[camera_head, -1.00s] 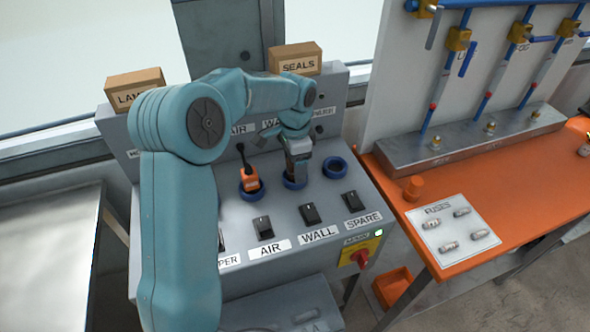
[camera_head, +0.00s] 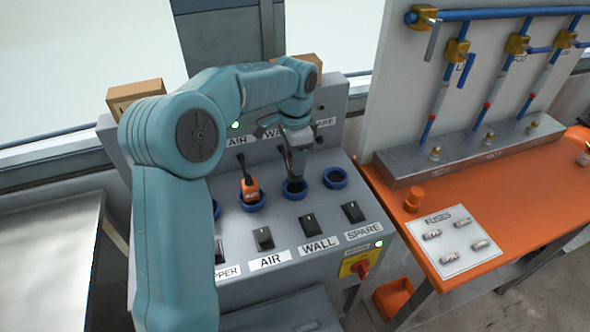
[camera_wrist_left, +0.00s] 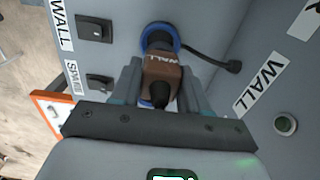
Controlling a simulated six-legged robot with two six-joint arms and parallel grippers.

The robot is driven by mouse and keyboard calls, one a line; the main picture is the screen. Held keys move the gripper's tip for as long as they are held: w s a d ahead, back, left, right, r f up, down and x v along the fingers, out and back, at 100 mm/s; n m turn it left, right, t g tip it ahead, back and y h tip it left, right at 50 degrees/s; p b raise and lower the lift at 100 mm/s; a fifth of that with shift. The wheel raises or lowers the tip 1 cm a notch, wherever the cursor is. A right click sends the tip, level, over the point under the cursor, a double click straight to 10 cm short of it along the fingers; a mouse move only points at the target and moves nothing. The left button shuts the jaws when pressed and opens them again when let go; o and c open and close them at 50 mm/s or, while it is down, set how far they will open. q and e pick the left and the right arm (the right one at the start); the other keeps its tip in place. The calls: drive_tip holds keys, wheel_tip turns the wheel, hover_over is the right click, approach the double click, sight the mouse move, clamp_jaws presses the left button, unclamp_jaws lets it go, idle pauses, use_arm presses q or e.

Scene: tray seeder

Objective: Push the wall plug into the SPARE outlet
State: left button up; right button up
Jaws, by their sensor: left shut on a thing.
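The wall plug (camera_wrist_left: 163,72) is brown with WALL on it and a dark cable end, seen in the left wrist view. My left gripper (camera_head: 292,168) is shut on it, with one finger on each side. The plug is at the blue-ringed WALL outlet (camera_wrist_left: 160,36); I cannot tell how deep it sits. In the head view the gripper partly hides the plug and this outlet ring (camera_head: 294,194). The SPARE outlet (camera_head: 335,178) is the empty blue ring to its right, above the SPARE switch (camera_head: 353,212). My right gripper is not in view.
An orange plug (camera_head: 250,188) stands in the AIR outlet, left of the gripper. Black switches and a red knob (camera_head: 361,268) line the panel front. A black cable (camera_wrist_left: 215,58) runs beside the WALL outlet. The orange bench (camera_head: 530,200) stands to the right.

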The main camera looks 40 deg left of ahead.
use_arm(q)
wheel_tip(320, 180, up, 14)
drive_tip(key=p, duration=0.2)
wheel_tip(320, 180, down, 6)
drive_tip(key=b, duration=0.4)
drive_tip(key=shift+r, duration=0.35)
drive_tip(key=shift+w+r+p, duration=0.1)
drive_tip(key=shift+p, duration=0.2)
drive_tip(key=w+d+f+p, duration=0.2)
drive_tip(key=w+d+p, duration=0.3)
drive_tip(key=w+p, duration=0.5)
drive_tip(key=shift+p, duration=0.35)
drive_tip(key=shift+d, duration=0.1)
